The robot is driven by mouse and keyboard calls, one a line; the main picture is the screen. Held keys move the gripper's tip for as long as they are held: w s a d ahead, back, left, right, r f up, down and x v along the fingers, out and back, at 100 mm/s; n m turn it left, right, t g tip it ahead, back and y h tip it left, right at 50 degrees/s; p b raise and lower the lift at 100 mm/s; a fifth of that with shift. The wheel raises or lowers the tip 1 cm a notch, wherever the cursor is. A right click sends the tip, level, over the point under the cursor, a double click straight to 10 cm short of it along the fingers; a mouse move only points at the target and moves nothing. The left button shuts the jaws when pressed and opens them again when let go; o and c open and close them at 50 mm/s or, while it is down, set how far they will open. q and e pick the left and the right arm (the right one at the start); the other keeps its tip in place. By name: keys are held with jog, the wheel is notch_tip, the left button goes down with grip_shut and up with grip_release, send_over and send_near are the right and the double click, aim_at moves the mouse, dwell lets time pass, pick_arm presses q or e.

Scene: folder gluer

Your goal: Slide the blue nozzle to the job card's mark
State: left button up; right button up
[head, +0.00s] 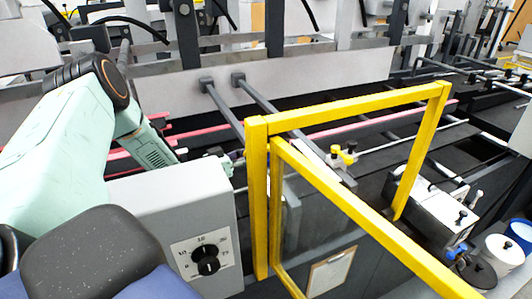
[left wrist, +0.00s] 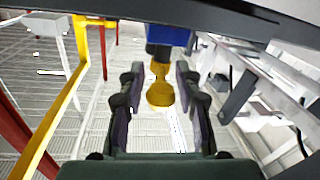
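The blue nozzle (left wrist: 168,34) shows in the left wrist view as a blue block at top centre, with a gold tip (left wrist: 160,90) below it. My left gripper (left wrist: 157,76) is open, its dark fingers on either side of the gold tip, with a visible gap on each side. In the head view my left arm reaches behind a grey control box, which hides most of the gripper and the nozzle. A clipboard with a pale sheet (head: 331,271), likely the job card, shows behind the yellow-framed guard; its writing is too small to read. My right gripper is not in view.
The grey control box (head: 170,205) with a black dial stands close to my left arm. A yellow guard frame (head: 257,200) stands right of it. Rails and pink belts (head: 375,125) run behind. White and blue pots (head: 503,250) stand at lower right.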

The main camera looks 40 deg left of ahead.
pick_arm(q)
jog(key=shift+x, duration=1.95)
jog(key=shift+s+a+r, duration=0.15)
jog(key=shift+s+a, duration=0.05)
jog(key=shift+s, duration=0.25)
jog(key=c, duration=0.3)
jog(key=shift+w+d, duration=0.1)
grip_shut()
